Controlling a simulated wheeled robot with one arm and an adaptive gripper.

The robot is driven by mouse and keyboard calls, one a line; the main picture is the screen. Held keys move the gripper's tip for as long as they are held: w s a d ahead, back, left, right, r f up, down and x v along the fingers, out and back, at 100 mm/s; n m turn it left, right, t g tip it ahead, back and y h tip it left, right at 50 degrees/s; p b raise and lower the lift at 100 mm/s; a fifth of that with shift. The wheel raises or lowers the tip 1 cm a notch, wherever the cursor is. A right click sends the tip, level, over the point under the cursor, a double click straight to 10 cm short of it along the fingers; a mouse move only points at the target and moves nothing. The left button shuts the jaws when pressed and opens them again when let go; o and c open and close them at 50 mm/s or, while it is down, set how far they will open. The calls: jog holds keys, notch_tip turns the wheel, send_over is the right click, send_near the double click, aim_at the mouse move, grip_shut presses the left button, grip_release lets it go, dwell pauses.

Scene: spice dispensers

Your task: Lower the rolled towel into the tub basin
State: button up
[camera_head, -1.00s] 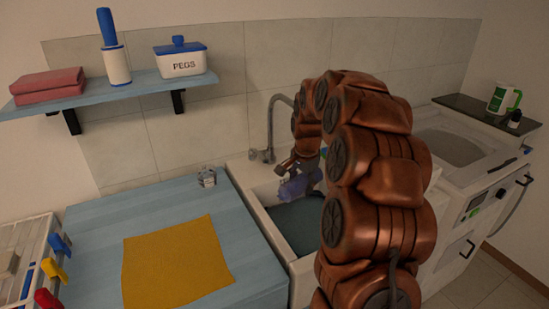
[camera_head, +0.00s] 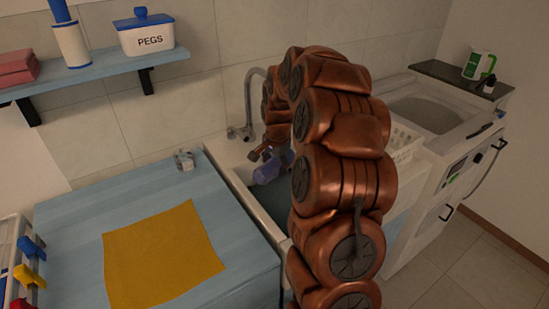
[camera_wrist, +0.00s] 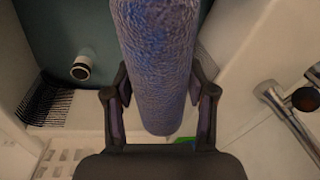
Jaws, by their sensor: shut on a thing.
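The rolled towel (camera_wrist: 158,65) is blue-purple with a rough weave. In the wrist view it runs from the top edge down between the two fingers of my gripper (camera_wrist: 160,110), which is shut on it. In the head view the towel (camera_head: 268,170) is over the white tub basin (camera_head: 232,187), near the tap, with my gripper (camera_head: 262,153) at its upper end. My arm hides much of the basin and part of the towel. I cannot tell whether the towel touches the basin.
A metal tap (camera_head: 246,105) stands behind the basin. A blue counter (camera_head: 75,225) with a yellow cloth (camera_head: 160,252) and a small glass (camera_head: 184,159) lies to the left. A shelf (camera_head: 100,73) holds a pegs box (camera_head: 147,36).

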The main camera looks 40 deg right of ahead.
jog(key=shift+f, duration=0.9)
notch_tip(320, 180, down, 8)
jog(key=b, duration=0.4)
jog(key=o, duration=1.3)
jog(key=shift+r, duration=0.1)
jog(key=r, duration=0.3)
jog(key=s+r, duration=0.1)
jog(key=r, duration=0.6)
jog(key=shift+s+a+r, duration=0.25)
jog(key=shift+s+r, duration=0.1)
jog(key=shift+r, duration=0.05)
jog(key=shift+s+a+r, duration=0.1)
jog(key=shift+s+r, duration=0.05)
jog(key=shift+r, duration=0.3)
